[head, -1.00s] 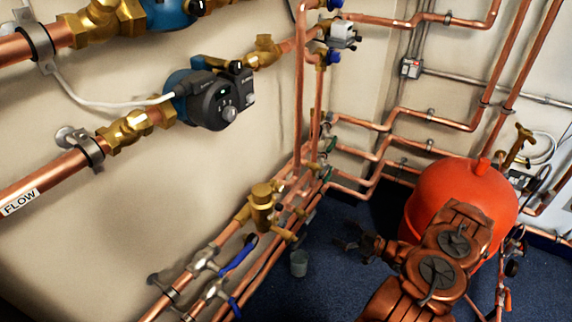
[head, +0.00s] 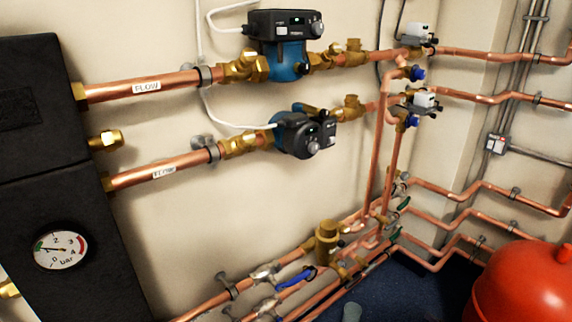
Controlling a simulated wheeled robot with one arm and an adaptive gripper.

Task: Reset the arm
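My arm and gripper are out of view in the head view now. No part of the arm shows in front of the copper manifold. Two horizontal copper pipes labelled FLOW, an upper one (head: 150,86) and a lower one (head: 165,173), run along the wall, each with a pump. The upper pump (head: 285,48) and the lower pump (head: 302,133) have blue bodies and dark heads. Whether my gripper is open or shut is hidden.
A red tank (head: 525,285) stands at the lower right. A black casing with a pressure gauge (head: 60,250) fills the left side. Low pipes with a blue-handled valve (head: 296,279) run along the wall's foot. A little blue floor (head: 400,285) shows; a grey cup-like object (head: 352,312) stands at the bottom edge.

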